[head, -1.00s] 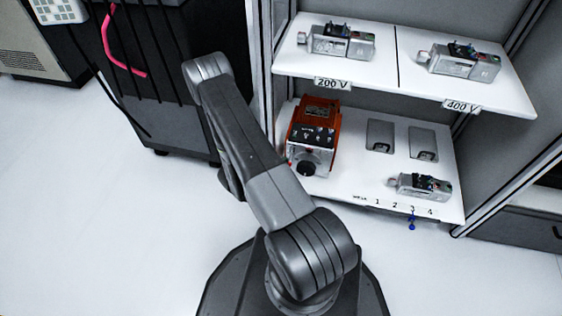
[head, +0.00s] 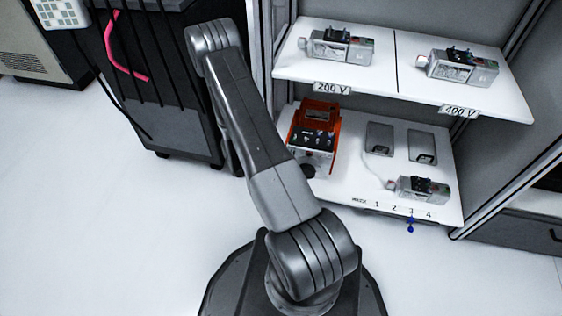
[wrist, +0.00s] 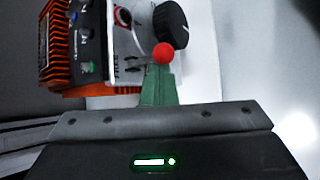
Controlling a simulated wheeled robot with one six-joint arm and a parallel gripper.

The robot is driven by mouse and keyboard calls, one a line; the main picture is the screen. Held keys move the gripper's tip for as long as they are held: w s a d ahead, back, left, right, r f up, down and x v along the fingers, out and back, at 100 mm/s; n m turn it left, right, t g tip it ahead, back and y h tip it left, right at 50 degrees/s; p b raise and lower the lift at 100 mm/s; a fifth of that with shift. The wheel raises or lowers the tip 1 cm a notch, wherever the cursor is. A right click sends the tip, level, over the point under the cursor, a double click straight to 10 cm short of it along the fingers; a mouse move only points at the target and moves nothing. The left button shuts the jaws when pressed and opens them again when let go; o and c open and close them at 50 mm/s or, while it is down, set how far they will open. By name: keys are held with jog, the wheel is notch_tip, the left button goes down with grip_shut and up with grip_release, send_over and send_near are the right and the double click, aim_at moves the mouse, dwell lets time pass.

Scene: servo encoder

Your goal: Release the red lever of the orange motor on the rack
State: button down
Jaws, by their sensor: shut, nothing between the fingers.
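The orange motor (head: 334,128) stands at the left of the lower rack shelf (head: 350,185), partly covered by my arm in the head view. In the wrist view its ribbed orange body (wrist: 62,45) is at the upper left, with a pale front panel and a black knob (wrist: 168,25). The red lever's round end (wrist: 163,53) shows in front of this panel, below the knob. My gripper (wrist: 158,80) is shut and empty, its green fingers right below the red ball in the picture. I cannot tell whether they touch it. The gripper is hidden in the head view.
Silver motors stand on the upper shelf, at the 200 V (head: 342,46) and 400 V (head: 462,67) labels. Another silver motor (head: 422,188) is on the lower shelf near printed numbers. A dark cabinet (head: 185,125) is left of the rack. Open floor lies in front.

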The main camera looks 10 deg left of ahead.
jog(key=shift+r, duration=0.2)
jog(key=shift+w+r, duration=0.1)
jog(key=shift+r, duration=0.65)
jog(key=shift+d, duration=0.1)
